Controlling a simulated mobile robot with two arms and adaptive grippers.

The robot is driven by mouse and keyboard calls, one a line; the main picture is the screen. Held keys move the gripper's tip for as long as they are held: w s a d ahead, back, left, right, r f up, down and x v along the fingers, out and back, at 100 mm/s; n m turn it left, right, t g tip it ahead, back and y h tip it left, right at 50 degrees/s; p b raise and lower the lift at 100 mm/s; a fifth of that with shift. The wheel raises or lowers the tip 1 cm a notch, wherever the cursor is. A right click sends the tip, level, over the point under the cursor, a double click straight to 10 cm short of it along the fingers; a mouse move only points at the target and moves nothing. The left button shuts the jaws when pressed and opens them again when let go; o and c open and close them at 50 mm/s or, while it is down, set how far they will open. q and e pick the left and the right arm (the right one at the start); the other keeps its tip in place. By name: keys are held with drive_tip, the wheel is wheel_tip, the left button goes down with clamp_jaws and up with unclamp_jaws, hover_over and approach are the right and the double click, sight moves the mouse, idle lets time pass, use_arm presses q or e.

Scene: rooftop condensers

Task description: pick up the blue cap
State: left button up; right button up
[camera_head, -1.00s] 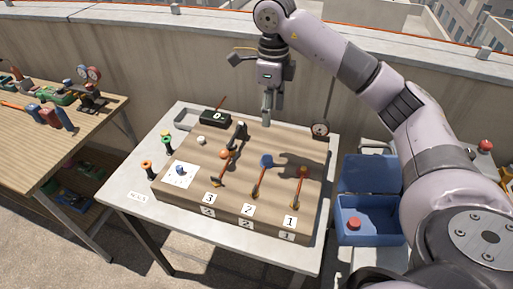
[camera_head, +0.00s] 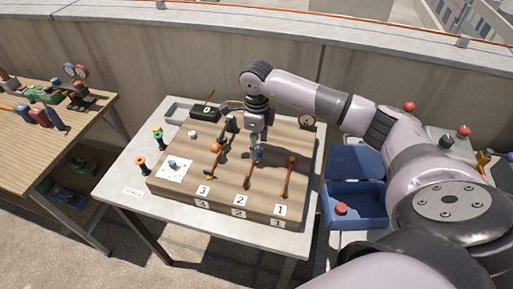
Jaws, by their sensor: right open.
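A small blue piece that looks like the blue cap (camera_head: 259,153) is at the far end of the middle line on the wooden board (camera_head: 225,187), behind card 2. My right gripper (camera_head: 254,154) points down at it from above, open, with its fingers close around or just behind the blue piece. The fingers partly cover it, and I cannot tell whether they touch it. Another small blue item (camera_head: 172,165) lies on a white sheet (camera_head: 183,172) at the board's left. My left gripper is not in view.
An orange ball-like cap (camera_head: 216,148) and a dark upright fitting stand left of my right gripper. A red-handled line (camera_head: 289,178) lies to the right. A gauge (camera_head: 306,121) stands at the back right. An open blue box (camera_head: 365,218) holds a red piece.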

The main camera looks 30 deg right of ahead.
drive_tip(key=shift+f, duration=1.15)
drive_tip(key=shift+c, duration=0.6)
drive_tip(key=c, duration=0.8)
